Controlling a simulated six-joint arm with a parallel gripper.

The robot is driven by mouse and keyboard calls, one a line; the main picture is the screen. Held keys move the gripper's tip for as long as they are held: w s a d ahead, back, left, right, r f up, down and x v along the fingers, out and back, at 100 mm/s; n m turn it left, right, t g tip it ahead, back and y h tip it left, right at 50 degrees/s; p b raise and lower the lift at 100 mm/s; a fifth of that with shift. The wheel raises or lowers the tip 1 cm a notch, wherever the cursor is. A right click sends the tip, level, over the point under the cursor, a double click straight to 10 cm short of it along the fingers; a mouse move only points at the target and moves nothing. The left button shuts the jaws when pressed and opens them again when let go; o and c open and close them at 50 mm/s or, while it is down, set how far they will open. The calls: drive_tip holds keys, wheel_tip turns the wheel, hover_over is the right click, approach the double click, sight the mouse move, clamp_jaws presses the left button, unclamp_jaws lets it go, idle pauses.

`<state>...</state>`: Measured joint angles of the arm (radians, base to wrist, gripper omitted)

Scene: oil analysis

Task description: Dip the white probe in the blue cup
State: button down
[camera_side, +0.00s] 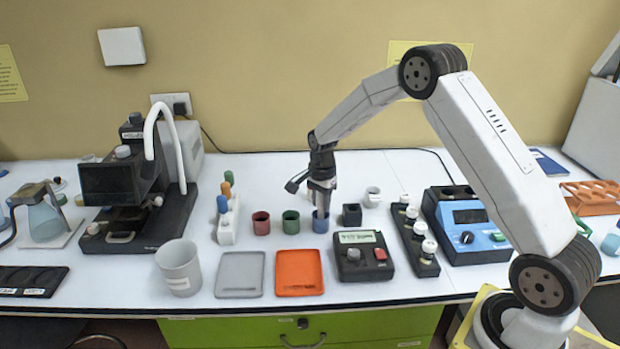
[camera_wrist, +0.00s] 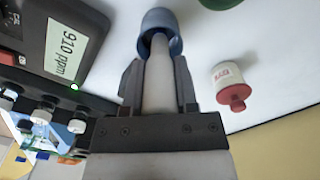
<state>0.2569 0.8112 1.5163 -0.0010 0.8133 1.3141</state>
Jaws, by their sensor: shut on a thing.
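My gripper (camera_side: 321,186) points down over the blue cup (camera_side: 320,227) in the side view. In the wrist view my gripper (camera_wrist: 157,82) is shut on the white probe (camera_wrist: 158,90), with a finger on each side of it. The probe's far end reaches into the mouth of the blue cup (camera_wrist: 158,19); the tip itself is hidden inside the cup. In the side view the probe (camera_side: 321,211) shows as a short pale piece between gripper and cup. The cup stands upright on the table.
A green cup (camera_side: 291,221) and a red cup (camera_side: 261,223) stand left of the blue cup. A black holder (camera_side: 352,214) is close on its right. A dark meter (camera_side: 361,263) sits in front; its display reads 910 ppm in the wrist view. An orange tray (camera_side: 299,272) lies in front.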

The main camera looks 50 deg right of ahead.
drive_tip(key=shift+r, duration=0.1)
drive_tip(key=shift+r, duration=3.8)
drive_tip(key=shift+a, duration=0.1)
